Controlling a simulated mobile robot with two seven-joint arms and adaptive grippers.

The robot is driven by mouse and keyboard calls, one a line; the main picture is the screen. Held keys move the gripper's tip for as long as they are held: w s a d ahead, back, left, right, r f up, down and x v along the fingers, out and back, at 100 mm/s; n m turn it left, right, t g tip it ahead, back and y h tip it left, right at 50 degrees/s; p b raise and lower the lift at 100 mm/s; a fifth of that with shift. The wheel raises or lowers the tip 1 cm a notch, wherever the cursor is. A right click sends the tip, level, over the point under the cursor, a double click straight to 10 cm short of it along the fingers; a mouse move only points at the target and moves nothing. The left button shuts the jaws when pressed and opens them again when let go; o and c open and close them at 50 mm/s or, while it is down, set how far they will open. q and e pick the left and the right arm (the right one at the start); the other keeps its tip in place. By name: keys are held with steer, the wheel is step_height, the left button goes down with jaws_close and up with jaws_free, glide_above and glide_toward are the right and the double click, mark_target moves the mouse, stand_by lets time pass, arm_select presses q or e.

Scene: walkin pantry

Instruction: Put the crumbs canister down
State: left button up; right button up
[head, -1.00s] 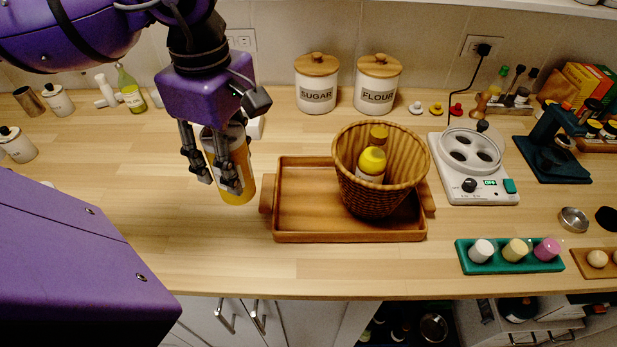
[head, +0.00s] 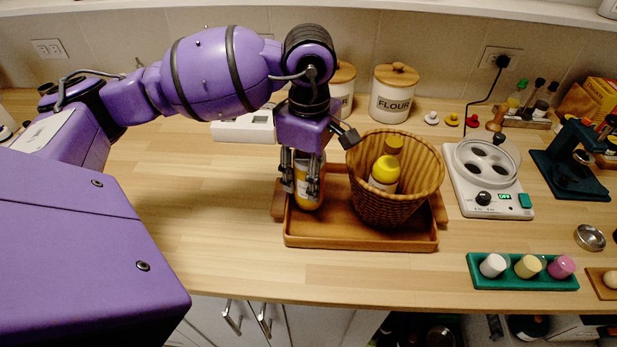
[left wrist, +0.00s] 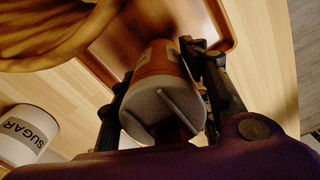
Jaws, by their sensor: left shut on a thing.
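The crumbs canister (head: 308,190) is an amber jar, upright between the fingers of my left gripper (head: 301,188). In the left wrist view its grey lid (left wrist: 163,112) with a raised bar faces the camera, and my left gripper (left wrist: 165,95) is shut around the jar. The canister is over the left part of the wooden tray (head: 360,241), beside the wicker basket (head: 385,205). I cannot tell whether its base touches the tray. Its label is mostly hidden by the fingers. My right gripper is out of view.
The flour canister (head: 393,97) stands behind, with the sugar canister (head: 342,90) partly hidden by my arm. A white hotplate (head: 487,182) stands to the right. The counter left of the tray is clear.

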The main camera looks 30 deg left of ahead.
arm_select(q)
steer(key=shift+f, duration=0.8)
steer(key=shift+f, duration=0.1)
steer(key=shift+f, duration=0.2)
steer(key=o, duration=1.3)
steer(key=shift+r, duration=0.1)
step_height(320, 180, up, 12)
steer(key=shift+r, duration=0.25)
steer(key=shift+s+f, duration=0.1)
